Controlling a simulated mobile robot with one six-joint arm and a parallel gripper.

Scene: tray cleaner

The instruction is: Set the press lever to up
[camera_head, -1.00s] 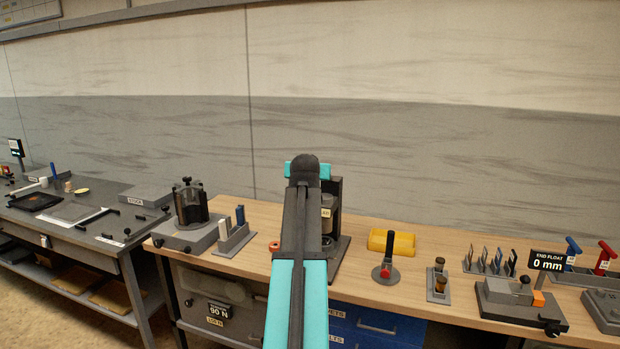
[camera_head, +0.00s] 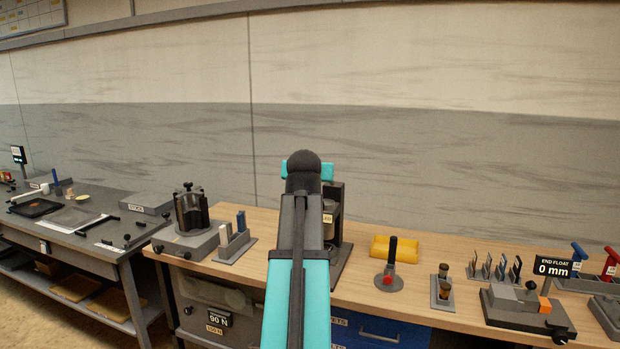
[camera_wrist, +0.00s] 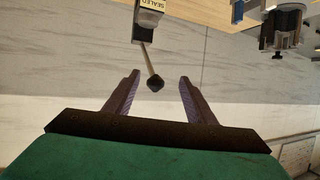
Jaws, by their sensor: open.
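The press (camera_head: 336,222) stands on the wooden bench, mostly hidden behind my arm in the head view. In the wrist view, which is upside down, its body (camera_wrist: 149,18) carries a "SEALED" label at the top. The press lever is a thin rod (camera_wrist: 151,60) ending in a black knob (camera_wrist: 155,85). The rod runs from the body down the picture to the knob. My gripper (camera_wrist: 160,76) is open, one finger on each side of the knob, with gaps on both sides. Whether the knob is at fingertip depth I cannot tell. My gripper is hidden in the head view.
Left of the press is a clamp-topped cylinder (camera_head: 190,213) and a slotted holder (camera_head: 234,250). To the right are a yellow tray (camera_head: 392,250), a black-handled stand (camera_head: 390,270) and an "END FLOAT 0 mm" gauge (camera_head: 552,267). The wall (camera_head: 420,140) is behind.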

